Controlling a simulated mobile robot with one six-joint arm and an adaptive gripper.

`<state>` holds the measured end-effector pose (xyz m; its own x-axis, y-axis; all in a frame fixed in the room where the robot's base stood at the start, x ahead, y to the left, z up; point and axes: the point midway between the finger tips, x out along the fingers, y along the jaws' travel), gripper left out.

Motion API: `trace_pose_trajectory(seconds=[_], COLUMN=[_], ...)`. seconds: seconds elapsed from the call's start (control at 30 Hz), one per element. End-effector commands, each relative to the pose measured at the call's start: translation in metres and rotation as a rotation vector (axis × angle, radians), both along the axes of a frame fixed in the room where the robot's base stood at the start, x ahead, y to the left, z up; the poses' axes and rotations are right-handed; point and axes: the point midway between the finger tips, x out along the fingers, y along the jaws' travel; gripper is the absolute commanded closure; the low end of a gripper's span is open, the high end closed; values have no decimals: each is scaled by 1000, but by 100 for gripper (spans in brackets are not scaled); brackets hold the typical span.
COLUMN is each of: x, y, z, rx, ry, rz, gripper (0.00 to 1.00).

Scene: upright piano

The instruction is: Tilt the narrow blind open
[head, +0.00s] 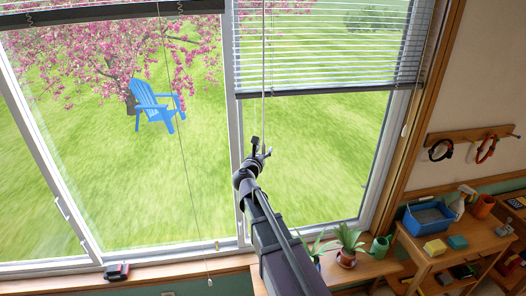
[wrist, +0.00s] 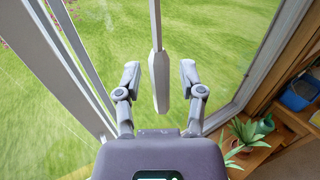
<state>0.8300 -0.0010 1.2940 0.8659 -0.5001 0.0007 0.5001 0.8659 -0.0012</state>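The narrow blind (head: 330,45) hangs lowered over the upper part of the right window pane. The lawn shows between its thin slats, and its dark bottom rail (head: 330,91) slopes slightly. A thin pale tilt wand (head: 263,115) hangs down in front of the blind's left side. My gripper (head: 261,151) is at the wand's lower end in the head view. In the wrist view my gripper (wrist: 159,74) is open, with the wand's thick grey handle (wrist: 161,80) between its two fingers. A gap shows on both sides of the handle; depth is hard to judge.
A wider blind (head: 110,10) is raised at the upper left, with a cord (head: 183,150) hanging down. Potted plants (head: 347,246) stand on the sill at right. A wooden shelf (head: 455,250) holds a blue tray. A red-black item (head: 117,272) lies on the left sill.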

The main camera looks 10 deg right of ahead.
Motion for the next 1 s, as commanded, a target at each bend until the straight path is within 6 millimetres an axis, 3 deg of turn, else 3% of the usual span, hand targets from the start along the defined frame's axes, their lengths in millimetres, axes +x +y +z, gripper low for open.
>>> trace_pose_trajectory(seconds=[0.53, 1.0], x=[-11, -71], y=[6, 40], z=[0, 0], rx=[1, 1], ry=[0, 0], rz=[2, 3], gripper=[46, 46])
